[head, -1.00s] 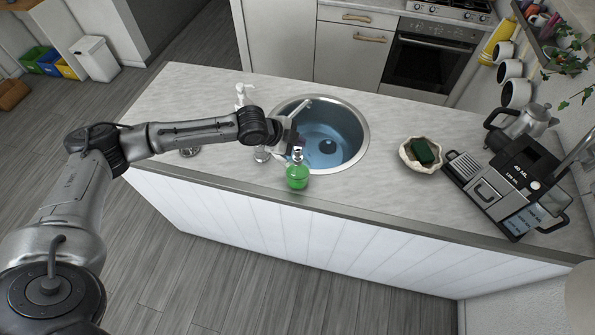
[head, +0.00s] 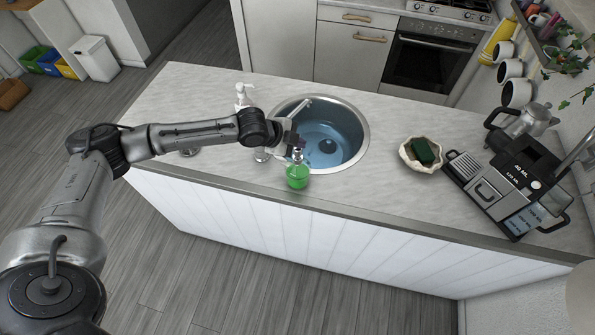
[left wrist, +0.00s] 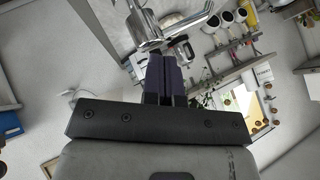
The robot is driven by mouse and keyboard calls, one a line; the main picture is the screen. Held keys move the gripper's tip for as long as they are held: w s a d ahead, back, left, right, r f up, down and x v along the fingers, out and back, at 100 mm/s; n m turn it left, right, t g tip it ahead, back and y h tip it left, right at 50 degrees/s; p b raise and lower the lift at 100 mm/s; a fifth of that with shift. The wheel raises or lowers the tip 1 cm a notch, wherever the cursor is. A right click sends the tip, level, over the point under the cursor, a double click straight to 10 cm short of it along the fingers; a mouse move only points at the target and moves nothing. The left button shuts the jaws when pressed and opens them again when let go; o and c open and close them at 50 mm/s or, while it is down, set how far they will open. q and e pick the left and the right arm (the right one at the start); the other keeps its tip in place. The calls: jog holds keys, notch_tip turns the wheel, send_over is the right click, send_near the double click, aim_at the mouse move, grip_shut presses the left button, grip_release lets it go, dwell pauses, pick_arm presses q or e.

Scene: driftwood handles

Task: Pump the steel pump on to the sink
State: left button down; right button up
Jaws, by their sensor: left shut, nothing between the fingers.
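A green bottle (head: 298,177) with a steel pump (head: 297,155) on top stands upright on the counter at the sink's near left edge. The round steel sink (head: 361,150) has a bluish basin. My left gripper (head: 292,146) is shut and empty, right at the pump top in the head view; I cannot tell whether it touches it. In the left wrist view my shut dark fingers (left wrist: 166,78) point at shiny metal parts (left wrist: 150,42), which I cannot identify for sure. My right gripper is not in view.
A white pump bottle (head: 242,96) stands left of the sink. The steel faucet (head: 297,107) reaches over the basin. The counter between sink and dish is clear.

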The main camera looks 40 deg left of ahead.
aim_at(298, 150)
pick_arm(q)
jog(key=shift+f, duration=0.6)
dwell(0.3)
jog(key=shift+r, duration=0.15)
jog(key=shift+r+p, duration=0.3)
jog(key=shift+r, duration=0.05)
jog(key=shift+r+p, duration=0.9)
notch_tip(298, 150, up, 6)
jog(key=p, duration=0.6)
jog(key=shift+p, duration=0.3)
